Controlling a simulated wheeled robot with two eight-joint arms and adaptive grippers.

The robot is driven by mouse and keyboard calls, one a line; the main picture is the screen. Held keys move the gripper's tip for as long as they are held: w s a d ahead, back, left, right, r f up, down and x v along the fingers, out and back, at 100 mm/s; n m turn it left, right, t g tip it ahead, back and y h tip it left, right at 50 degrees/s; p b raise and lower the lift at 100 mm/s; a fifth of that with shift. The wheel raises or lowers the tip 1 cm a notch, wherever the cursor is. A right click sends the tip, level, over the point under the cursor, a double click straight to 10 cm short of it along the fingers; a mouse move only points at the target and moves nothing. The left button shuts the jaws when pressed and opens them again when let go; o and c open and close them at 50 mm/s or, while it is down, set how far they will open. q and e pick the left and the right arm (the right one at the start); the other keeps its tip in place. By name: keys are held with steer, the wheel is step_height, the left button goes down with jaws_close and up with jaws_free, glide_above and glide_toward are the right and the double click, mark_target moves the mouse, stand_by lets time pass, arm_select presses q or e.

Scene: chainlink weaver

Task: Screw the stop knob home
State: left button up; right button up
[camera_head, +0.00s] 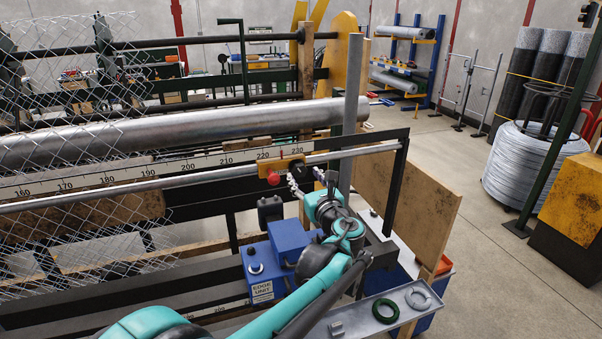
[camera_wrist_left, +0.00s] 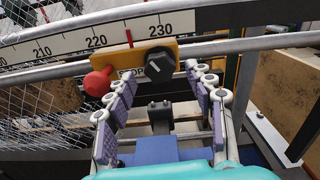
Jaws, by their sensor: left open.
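The stop knob (camera_wrist_left: 161,62) is black and sits on the yellow stop block (camera_wrist_left: 184,49), with part of a printed label showing beside it. In the head view the black knob (camera_head: 297,168) is at the right end of the scale rail. A red ball handle (camera_wrist_left: 97,83) sticks out at the block's left. My left gripper (camera_wrist_left: 160,72) is open, its two fingers spread either side of the knob in the wrist view. In the head view the left gripper (camera_head: 306,180) is just in front of the block. I cannot tell whether the fingers touch the knob. My right gripper is out of view.
The numbered scale (camera_head: 210,162) and a steel bar run along the machine, with chainlink mesh (camera_head: 60,75) at left. A blue edge unit (camera_head: 262,272) is below the gripper. A grey tray (camera_head: 415,288) holds a green ring (camera_head: 386,311). Open floor lies at right.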

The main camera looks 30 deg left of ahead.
arm_select(q)
steer(key=v, duration=0.8)
steer(key=s+f+n+g+h+b, duration=0.2)
steer(key=s+f+n+h+b, duration=0.15)
steer(key=s+f+n, duration=0.45)
steer(key=s+f+n+g+h+b, duration=0.25)
steer(key=f+n+b, duration=0.2)
steer(key=f, duration=0.85)
steer(key=s+d+f+n+h+b, duration=0.3)
steer(key=s+d+f+n+b, duration=0.1)
steer(key=f, duration=0.4)
steer(key=s+d+f+n+h+b, duration=0.3)
steer(key=s+d+f+n+h, duration=0.1)
steer(key=s+d+f+n, duration=0.3)
steer(key=shift+d+f+n+h+b, duration=0.35)
steer(key=shift+d+f+n, duration=0.5)
steer(key=shift+d, duration=0.2)
